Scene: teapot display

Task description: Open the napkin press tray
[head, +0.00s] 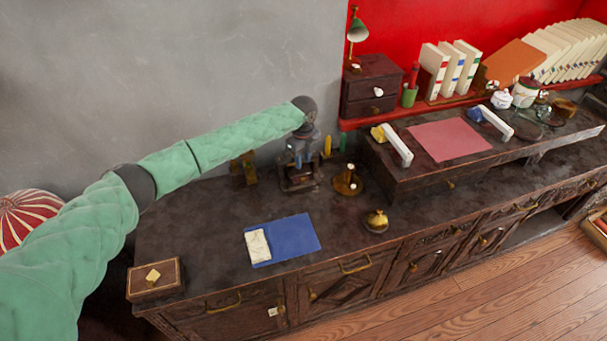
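My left arm, in a green padded sleeve, reaches in from the left over the sideboard. It ends in a dark wrist, and my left gripper (300,148) hangs below it, pointing down. A dark press-like object with a square base (299,184) stands directly under and behind the gripper, near the wall. It may be the napkin press, and I cannot make out its tray. The gripper overlaps its upper part, so I cannot tell contact or finger opening. My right gripper is not in view.
A blue mat (294,236) with a white card lies in front. A wooden box (154,279) sits at the left front corner. A brass bell (376,221) and a brass stand (347,182) are to the right. A raised shelf (420,180) carries a pink mat (449,140).

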